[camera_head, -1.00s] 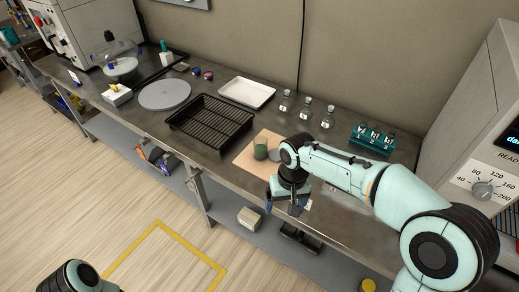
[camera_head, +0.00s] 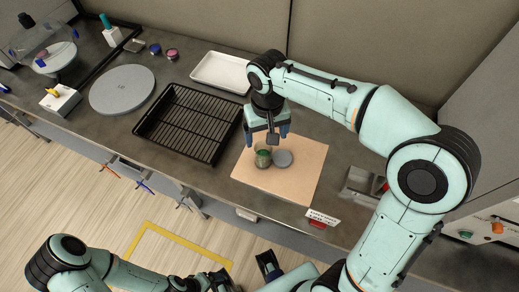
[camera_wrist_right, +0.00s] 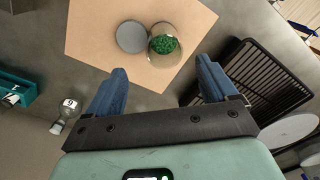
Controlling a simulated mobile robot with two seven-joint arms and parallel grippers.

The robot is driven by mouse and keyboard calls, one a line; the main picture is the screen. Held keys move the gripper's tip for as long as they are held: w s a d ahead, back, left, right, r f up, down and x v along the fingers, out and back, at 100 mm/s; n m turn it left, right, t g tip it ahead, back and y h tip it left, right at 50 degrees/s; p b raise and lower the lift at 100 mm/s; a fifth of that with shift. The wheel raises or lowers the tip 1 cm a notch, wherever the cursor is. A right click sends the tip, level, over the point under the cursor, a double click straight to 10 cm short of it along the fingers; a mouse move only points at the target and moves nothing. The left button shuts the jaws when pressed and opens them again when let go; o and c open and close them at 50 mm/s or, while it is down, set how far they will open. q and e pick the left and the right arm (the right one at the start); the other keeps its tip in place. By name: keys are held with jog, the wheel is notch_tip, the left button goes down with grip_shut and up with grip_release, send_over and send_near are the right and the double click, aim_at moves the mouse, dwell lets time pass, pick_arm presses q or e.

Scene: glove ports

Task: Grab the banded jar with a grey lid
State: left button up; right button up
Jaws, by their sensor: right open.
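The jar (camera_head: 263,158) stands on a tan board (camera_head: 303,181), and green contents show inside it. A grey round lid (camera_head: 282,159) lies beside it on the board. In the right wrist view the jar (camera_wrist_right: 165,44) is uncovered, with the lid (camera_wrist_right: 131,37) to its left. No band can be made out clearly. My right gripper (camera_head: 270,132) is open and empty, close behind the jar in the head view. In the wrist view its blue fingers (camera_wrist_right: 158,78) are spread, with the jar beyond their tips. My left gripper (camera_head: 245,273) is low at the bottom edge, partly cut off.
A black slatted tray (camera_head: 190,122) lies left of the board, with a white tray (camera_head: 221,73) behind it. A grey disc (camera_head: 122,90) lies farther left. A small sign (camera_head: 322,218) stands by the board's front right corner. A teal rack (camera_wrist_right: 20,88) and glass bottle (camera_wrist_right: 67,110) show in the wrist view.

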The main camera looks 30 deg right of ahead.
jog(key=shift+a+f+b, duration=0.15)
jog(key=shift+f+b, duration=0.25)
jog(key=shift+f, duration=2.35)
jog(key=shift+a+f+b, duration=0.15)
jog(key=shift+f+b, duration=0.2)
jog(key=shift+f, duration=2.4)
jog(key=shift+c, duration=0.4)
jog(key=shift+r, duration=0.1)
jog(key=c, duration=1.1)
jog(key=shift+c, duration=0.2)
jog(key=shift+w, duration=0.1)
